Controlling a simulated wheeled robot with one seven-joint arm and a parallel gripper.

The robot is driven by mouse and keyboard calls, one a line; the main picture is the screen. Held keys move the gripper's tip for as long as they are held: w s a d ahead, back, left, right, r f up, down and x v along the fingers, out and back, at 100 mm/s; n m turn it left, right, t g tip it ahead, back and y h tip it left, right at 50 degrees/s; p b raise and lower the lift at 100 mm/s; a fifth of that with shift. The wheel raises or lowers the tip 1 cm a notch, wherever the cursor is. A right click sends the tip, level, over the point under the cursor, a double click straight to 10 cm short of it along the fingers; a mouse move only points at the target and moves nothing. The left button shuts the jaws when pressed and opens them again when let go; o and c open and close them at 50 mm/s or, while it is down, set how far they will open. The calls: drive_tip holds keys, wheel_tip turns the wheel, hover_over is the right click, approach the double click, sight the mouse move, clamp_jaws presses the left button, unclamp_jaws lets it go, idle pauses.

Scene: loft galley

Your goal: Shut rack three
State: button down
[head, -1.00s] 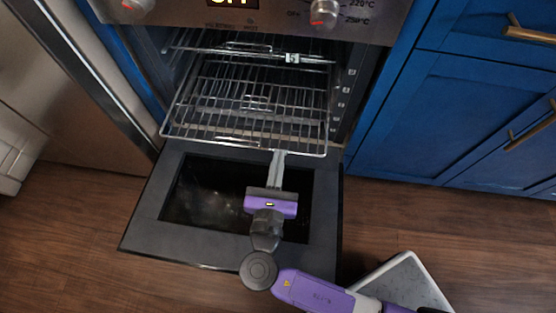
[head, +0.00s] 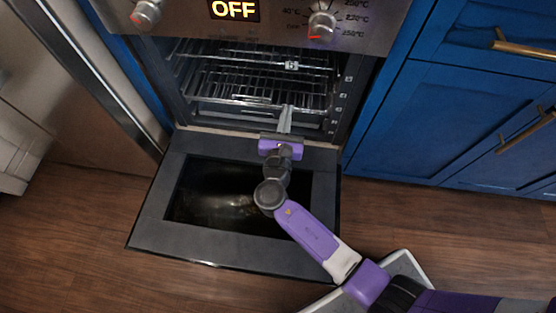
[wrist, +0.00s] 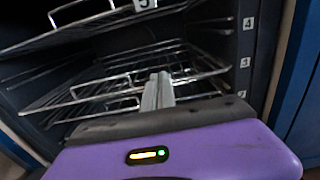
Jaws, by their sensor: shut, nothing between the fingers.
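The wire rack (head: 225,99) that my gripper meets is inside the oven, below the top rack, with its front bar near the oven mouth. It also shows in the wrist view (wrist: 95,92), near the number 3 on the side wall. My gripper (head: 287,108) is shut and empty, its fingertips at the rack's front bar, right of its middle. In the wrist view the shut fingers (wrist: 158,88) reach up to the front bar; whether they touch it I cannot tell. The rack's back is hidden in the dark oven.
The oven door (head: 150,232) is folded down under my arm. A top rack with a 5 tag (head: 291,65) sits above. Blue cabinets (head: 400,120) stand at right, a steel appliance (head: 90,110) at left. Wood floor (head: 70,245) lies open at front left.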

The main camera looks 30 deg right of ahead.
sight(289, 100)
drive_tip(key=x, duration=0.4)
drive_tip(key=shift+w+d, duration=0.2)
drive_tip(key=shift+w, duration=0.15)
drive_tip(key=shift+d+r, duration=0.1)
drive_tip(key=p+v, duration=0.2)
drive_tip(key=v, duration=0.6)
drive_tip(key=shift+s+a, duration=0.2)
